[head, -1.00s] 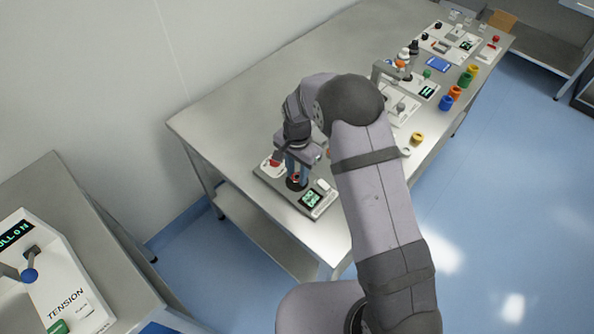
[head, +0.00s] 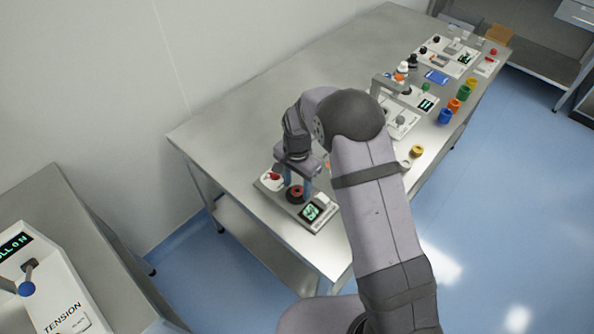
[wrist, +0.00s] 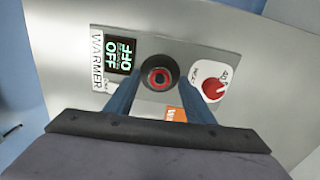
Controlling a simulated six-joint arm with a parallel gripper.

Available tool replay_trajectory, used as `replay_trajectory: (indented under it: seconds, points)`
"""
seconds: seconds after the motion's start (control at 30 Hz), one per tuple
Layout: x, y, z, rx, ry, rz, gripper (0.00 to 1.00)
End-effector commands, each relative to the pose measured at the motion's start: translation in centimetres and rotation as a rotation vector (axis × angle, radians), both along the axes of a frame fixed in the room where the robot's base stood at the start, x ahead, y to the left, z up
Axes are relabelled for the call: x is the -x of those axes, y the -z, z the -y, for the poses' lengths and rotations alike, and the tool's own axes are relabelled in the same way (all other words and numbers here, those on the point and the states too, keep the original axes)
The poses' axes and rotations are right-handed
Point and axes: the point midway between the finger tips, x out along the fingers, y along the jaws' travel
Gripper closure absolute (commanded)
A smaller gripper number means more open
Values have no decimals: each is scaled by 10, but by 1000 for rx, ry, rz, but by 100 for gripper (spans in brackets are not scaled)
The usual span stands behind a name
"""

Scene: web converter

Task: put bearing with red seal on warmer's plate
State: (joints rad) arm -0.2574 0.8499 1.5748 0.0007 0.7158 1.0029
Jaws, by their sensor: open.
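The bearing with the red seal (wrist: 159,77) lies flat on the warmer's round black plate (wrist: 146,65). It also shows in the head view (head: 296,190), between my fingers. My gripper (wrist: 159,93) is open above the plate, with one blue finger on each side of the bearing. I see no contact between the fingers and the bearing. The warmer (wrist: 183,40) has a display reading OFF (wrist: 119,55) and a red knob (wrist: 213,88) on a white dial. An orange label (wrist: 175,114) is partly hidden by my gripper.
The warmer sits at the near end of the steel table (head: 250,125). A yellow ring (head: 417,151), colored cups (head: 454,105) and other devices stand farther along it. A tension device (head: 45,285) is on the left bench. The table's far left is clear.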

Motion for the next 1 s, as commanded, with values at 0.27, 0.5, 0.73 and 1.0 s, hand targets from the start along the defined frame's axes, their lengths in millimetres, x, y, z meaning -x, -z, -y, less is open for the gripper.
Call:
replay_trajectory:
  seconds: [0.27, 0.5, 0.73, 1.0]
  points:
    - [-1, -36, 0, -2, 0, 6, 51]
    - [-1, -80, 0, -1, 0, 5, 51]
    - [0, -107, 0, -1, 0, 2, 51]
    - [0, -116, 0, 0, 0, 0, 51]
